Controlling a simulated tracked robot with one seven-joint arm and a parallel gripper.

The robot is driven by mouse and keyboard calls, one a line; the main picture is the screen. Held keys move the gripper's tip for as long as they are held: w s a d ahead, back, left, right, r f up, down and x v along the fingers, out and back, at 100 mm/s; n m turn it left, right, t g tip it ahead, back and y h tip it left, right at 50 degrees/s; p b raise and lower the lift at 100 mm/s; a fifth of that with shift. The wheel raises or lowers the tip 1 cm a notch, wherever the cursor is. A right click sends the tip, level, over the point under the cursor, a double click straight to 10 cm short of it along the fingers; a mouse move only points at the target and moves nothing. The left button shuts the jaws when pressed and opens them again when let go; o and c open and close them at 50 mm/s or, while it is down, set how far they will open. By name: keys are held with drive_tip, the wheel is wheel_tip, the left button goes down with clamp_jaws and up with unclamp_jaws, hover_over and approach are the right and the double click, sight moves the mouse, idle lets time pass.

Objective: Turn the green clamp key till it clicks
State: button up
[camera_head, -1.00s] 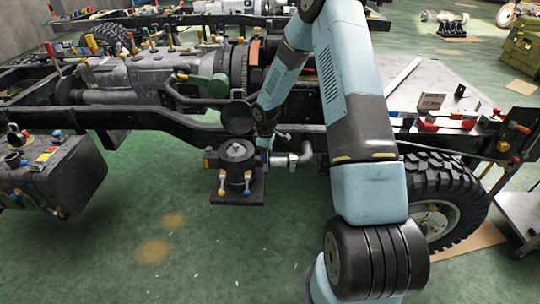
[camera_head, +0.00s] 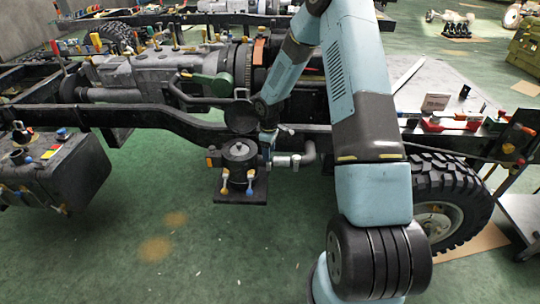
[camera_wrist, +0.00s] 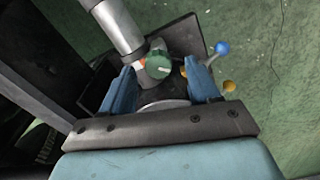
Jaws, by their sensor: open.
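The green clamp key (camera_wrist: 158,67) shows in the wrist view as a small round knob with a pale bar mark. It sits beside a grey pipe, with a bit of orange next to it. My gripper (camera_wrist: 159,75) is open, its two blue fingers on either side of the key with visible gaps. I cannot tell whether the fingertips reach the key's depth. In the head view my gripper (camera_head: 268,141) is small and partly hidden beside the black round canister (camera_head: 240,174). The key cannot be made out there.
A grey pipe (camera_wrist: 116,25) runs close to the left finger. The dark chassis rail (camera_head: 150,116) and a black round disc (camera_head: 241,117) are close behind my gripper. Green floor in front is clear.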

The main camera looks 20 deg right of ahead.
wheel_tip(320, 180, up, 12)
drive_tip(key=shift+f, duration=0.25)
idle(0.4)
drive_tip(key=f+n, duration=0.1)
drive_tip(key=f, duration=0.3)
drive_tip(key=f+n, duration=0.2)
drive_tip(key=f, duration=0.3)
drive_tip(key=f+n, duration=0.2)
drive_tip(key=f, duration=0.2)
drive_tip(key=shift+w+d+f, duration=0.1)
drive_tip(key=shift+w+f, duration=0.1)
drive_tip(key=shift+f, duration=0.1)
drive_tip(key=shift+c, duration=0.4)
drive_tip(key=c, duration=1)
drive_tip(key=shift+o, duration=0.2)
